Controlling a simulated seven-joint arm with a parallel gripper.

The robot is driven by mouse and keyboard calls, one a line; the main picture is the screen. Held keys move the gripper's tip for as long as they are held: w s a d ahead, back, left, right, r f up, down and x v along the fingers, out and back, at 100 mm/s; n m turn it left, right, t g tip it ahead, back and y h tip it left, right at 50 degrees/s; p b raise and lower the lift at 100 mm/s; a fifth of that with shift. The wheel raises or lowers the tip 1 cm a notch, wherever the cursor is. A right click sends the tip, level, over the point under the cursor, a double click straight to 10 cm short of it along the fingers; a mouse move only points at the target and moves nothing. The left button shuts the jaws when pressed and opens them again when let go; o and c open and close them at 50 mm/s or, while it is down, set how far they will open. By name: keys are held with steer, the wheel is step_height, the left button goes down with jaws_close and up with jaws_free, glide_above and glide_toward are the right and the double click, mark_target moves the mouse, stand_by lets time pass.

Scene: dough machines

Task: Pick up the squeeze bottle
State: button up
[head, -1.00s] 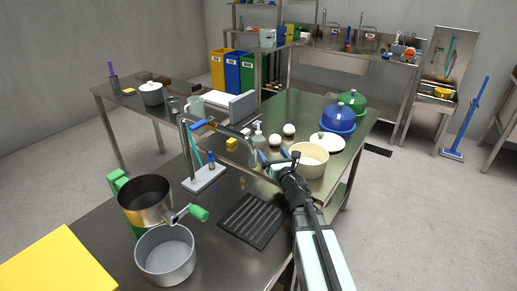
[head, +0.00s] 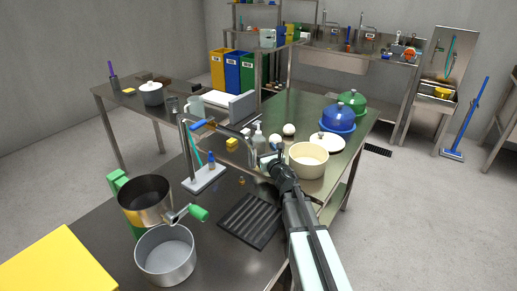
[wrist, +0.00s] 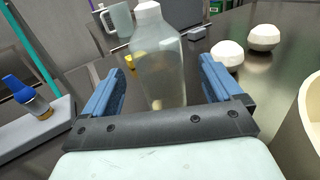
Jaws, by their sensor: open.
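The squeeze bottle (wrist: 158,65) is clear with a white cap and stands upright on the steel table. In the wrist view it rises between the two blue fingers of my gripper (wrist: 160,88), which is open with a gap on each side of the bottle. In the head view the bottle (head: 258,141) stands just beyond my gripper (head: 267,158), which partly covers its lower part. The bottle's base is hidden behind the gripper body in the wrist view.
A cream pot (head: 308,162) stands close to the right of my gripper. White dough balls (wrist: 228,54) lie behind it. A stand with a blue-capped bottle (wrist: 30,97) is at left. A black ridged tray (head: 251,222) lies in front.

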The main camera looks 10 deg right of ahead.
steer(key=shift+x, duration=2.95)
steer(key=shift+r, duration=0.15)
steer(key=shift+s, duration=0.1)
steer(key=c, duration=0.8)
steer(key=shift+r, duration=0.1)
steer(key=shift+r, duration=4.9)
